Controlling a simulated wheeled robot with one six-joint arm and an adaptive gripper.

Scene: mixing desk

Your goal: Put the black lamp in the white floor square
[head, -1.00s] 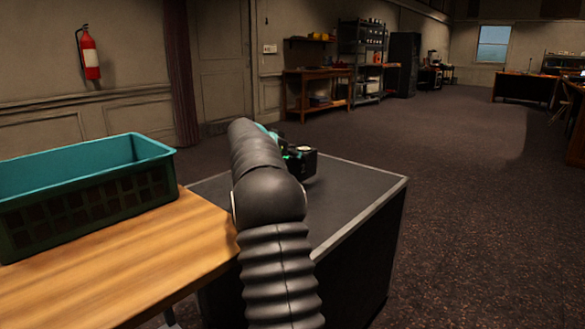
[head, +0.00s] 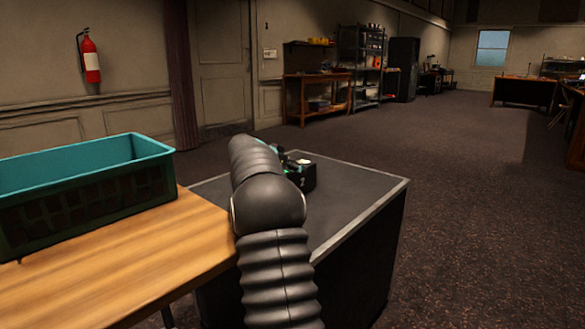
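My arm reaches forward over a dark grey-topped desk with a light edge. The part of my gripper that shows is a dark block with teal and white marks (head: 302,172), at the far end of the arm, just above or at the desk top. The arm links cover the rest of it. Its fingertips are hidden, so I cannot tell whether it is open or holds anything. I cannot make out a black lamp in the head view. No white floor square shows in this view.
The grey desk top (head: 350,195) is bare at its right. A wooden table (head: 130,260) at the left bears a teal-green crate (head: 85,205). Open dark carpet (head: 470,200) lies to the right. A workbench (head: 318,88), shelves (head: 362,65) and a fire extinguisher (head: 90,58) are farther back.

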